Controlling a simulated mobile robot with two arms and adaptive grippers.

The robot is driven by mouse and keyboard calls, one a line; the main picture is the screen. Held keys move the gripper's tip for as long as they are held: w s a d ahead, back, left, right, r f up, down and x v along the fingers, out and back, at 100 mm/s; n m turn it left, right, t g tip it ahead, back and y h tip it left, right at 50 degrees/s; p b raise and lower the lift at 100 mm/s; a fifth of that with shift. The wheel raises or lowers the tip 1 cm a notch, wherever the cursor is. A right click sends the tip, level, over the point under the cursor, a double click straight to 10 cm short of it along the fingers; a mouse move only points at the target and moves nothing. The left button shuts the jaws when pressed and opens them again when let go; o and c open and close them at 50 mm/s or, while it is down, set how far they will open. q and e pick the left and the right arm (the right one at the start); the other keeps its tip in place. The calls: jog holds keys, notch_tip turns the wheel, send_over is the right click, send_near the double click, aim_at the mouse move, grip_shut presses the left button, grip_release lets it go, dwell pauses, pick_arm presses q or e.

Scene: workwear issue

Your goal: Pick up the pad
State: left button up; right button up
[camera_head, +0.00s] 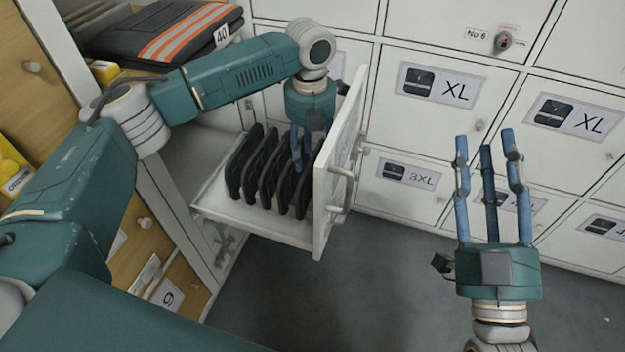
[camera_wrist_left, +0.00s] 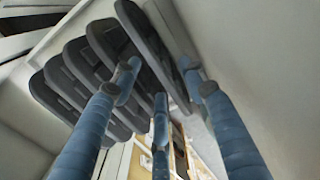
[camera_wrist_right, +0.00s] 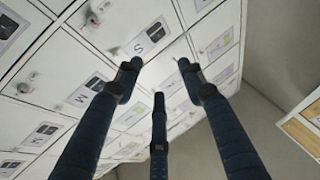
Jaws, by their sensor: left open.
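Several black pads stand on edge in a row, slightly tilted, in the pulled-out white drawer (camera_head: 270,230). The pad at the drawer-front end (camera_head: 304,190) is partly hidden behind my left gripper's fingers. My left gripper (camera_head: 301,165) reaches down from above at that end of the row, with its fingers open. In the left wrist view the end pad (camera_wrist_left: 153,52) lies between the spread fingers (camera_wrist_left: 160,85); I cannot tell whether any finger touches it. My right gripper (camera_head: 490,150) is open and empty, pointing up in front of the lockers, away from the drawer.
The drawer's tall front panel (camera_head: 335,185) with its handle stands close to the left gripper. White lockers (camera_head: 430,130) with size labels fill the back. A wooden cabinet (camera_head: 30,110) and a folded dark garment with orange stripes (camera_head: 160,35) are at left. Grey floor (camera_head: 370,290) is clear.

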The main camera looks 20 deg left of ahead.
aim_at(310, 164)
pick_arm(q)
notch_tip(310, 164, down, 4)
jog(key=shift+r+b, duration=0.25)
jog(key=shift+b, duration=0.2)
grip_shut()
pick_arm(e)
jog(key=s+r+t, duration=0.3)
jog(key=s+r, duration=0.1)
jog(key=r, duration=0.1)
jog(key=shift+d+r+y, duration=0.2)
jog(key=shift+r+y, duration=0.1)
jog(key=shift+y, duration=0.1)
